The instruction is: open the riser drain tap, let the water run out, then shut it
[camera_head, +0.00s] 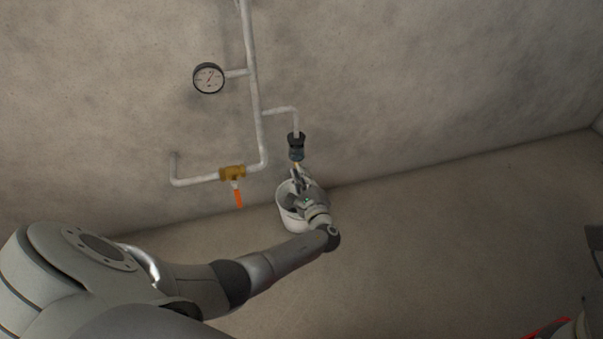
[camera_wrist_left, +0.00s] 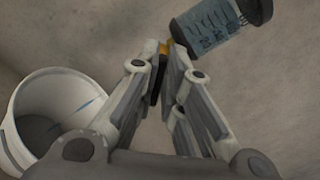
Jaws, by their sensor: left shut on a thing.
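My left gripper (camera_head: 297,172) is shut at the foot of a short drop pipe, just below a dark-topped, blue-grey bowl (camera_head: 296,153). In the left wrist view, its fingertips (camera_wrist_left: 168,52) close on a small brass-yellow piece (camera_wrist_left: 165,47) beside the printed bowl (camera_wrist_left: 208,26). The fingers hide most of this piece, and its turn cannot be told. A brass valve (camera_head: 232,173) with an orange lever (camera_head: 238,197) sits on the lower pipe to the left, away from the gripper. No running water is visible. My right gripper is out of view.
A white bucket (camera_head: 285,210) stands below the bowl, partly behind my left gripper; it also shows in the left wrist view (camera_wrist_left: 14,110). A round gauge (camera_head: 208,78) and grey pipe (camera_head: 254,95) run along the wall.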

